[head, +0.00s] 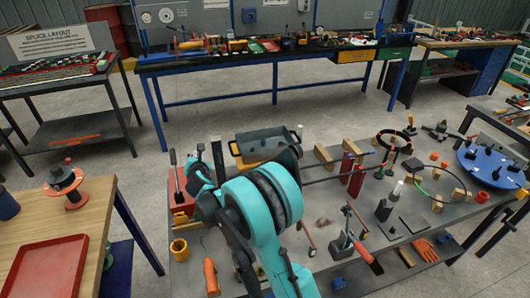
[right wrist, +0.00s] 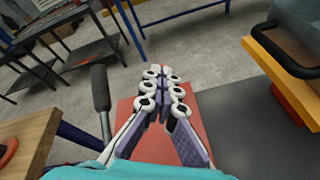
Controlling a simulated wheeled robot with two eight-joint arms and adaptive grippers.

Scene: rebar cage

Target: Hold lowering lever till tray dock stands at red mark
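A red box (head: 179,204) with an upright lever with a black grip (head: 173,157) stands at the left end of the grey workbench. In the right wrist view the lever (right wrist: 100,88) rises left of my right gripper (right wrist: 161,76), outside its fingers. The fingers are drawn together with nothing visible between them, over the red box top (right wrist: 128,112). In the head view the right gripper (head: 196,172) is partly hidden by my teal arm. A dark tray (head: 262,147), seemingly on the dock, stands right of the box; its yellow edge (right wrist: 274,67) shows. I cannot make out a red mark. My left gripper is not in view.
A blue disc (head: 492,166) lies at the bench's right. A wooden table (head: 32,214) with a red tray (head: 48,270) is at the left, across a floor gap.

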